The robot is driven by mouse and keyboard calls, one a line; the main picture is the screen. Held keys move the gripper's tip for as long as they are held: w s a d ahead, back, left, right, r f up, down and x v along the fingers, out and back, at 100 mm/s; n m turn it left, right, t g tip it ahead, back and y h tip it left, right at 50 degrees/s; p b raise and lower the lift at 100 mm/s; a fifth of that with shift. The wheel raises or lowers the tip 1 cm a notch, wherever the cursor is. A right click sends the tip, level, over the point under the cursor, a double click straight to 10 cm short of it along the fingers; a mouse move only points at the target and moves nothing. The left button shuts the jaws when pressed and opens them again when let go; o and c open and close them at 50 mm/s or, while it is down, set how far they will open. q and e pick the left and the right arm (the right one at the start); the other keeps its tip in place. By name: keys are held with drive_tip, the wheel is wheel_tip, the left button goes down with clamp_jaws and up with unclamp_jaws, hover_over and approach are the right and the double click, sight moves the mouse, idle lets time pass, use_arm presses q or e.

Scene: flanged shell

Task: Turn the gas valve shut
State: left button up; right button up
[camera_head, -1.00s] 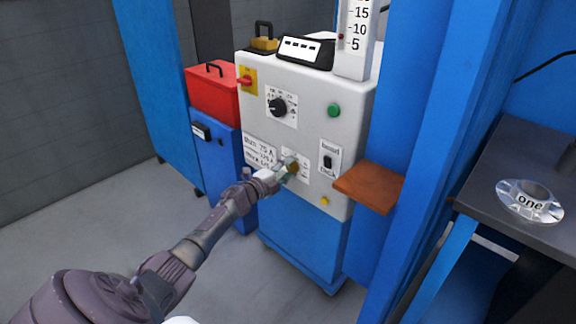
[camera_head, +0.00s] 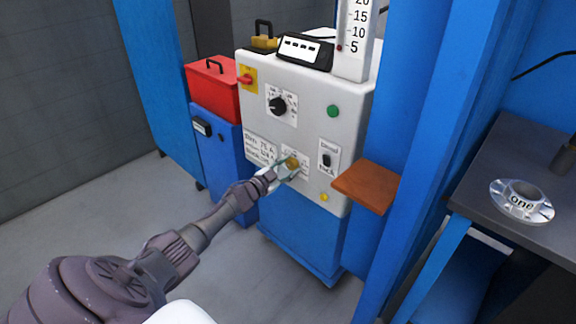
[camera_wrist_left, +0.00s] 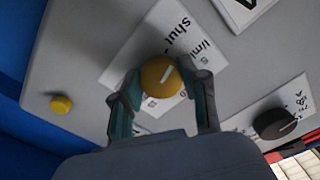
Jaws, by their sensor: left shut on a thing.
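The gas valve is a round brass-yellow knob (camera_head: 292,163) with a pale pointer line, set on a white label low on the front of a white control box (camera_head: 309,113). In the left wrist view the knob (camera_wrist_left: 161,76) sits between the fingertips, and its line slants up to the right. The label (camera_wrist_left: 180,35) beside it carries partly readable words, one like "shut". My left gripper (camera_head: 284,171) reaches the box from the left and is shut on the knob (camera_wrist_left: 160,90). The fingers hide part of the label. My right gripper is not in view.
Above are a black dial (camera_head: 278,105), a red switch (camera_head: 246,79) and a green button (camera_head: 333,111). A wooden shelf (camera_head: 367,187) juts out; a flanged shell (camera_head: 522,200) lies on the dark table (camera_head: 478,185).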

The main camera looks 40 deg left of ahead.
use_arm(q)
drive_tip(key=shift+n, duration=1.4)
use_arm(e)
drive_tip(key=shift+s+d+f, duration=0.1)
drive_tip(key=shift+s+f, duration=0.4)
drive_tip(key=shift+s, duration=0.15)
use_arm(q)
drive_tip(key=shift+f, duration=0.1)
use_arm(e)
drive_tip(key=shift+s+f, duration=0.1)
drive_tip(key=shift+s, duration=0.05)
use_arm(q)
drive_tip(key=o, duration=1.1)
drive_tip(key=shift+o, duration=0.2)
drive_tip(key=shift+s, duration=0.55)
drive_tip(key=s, duration=1.1)
drive_tip(key=shift+a, duration=0.45)
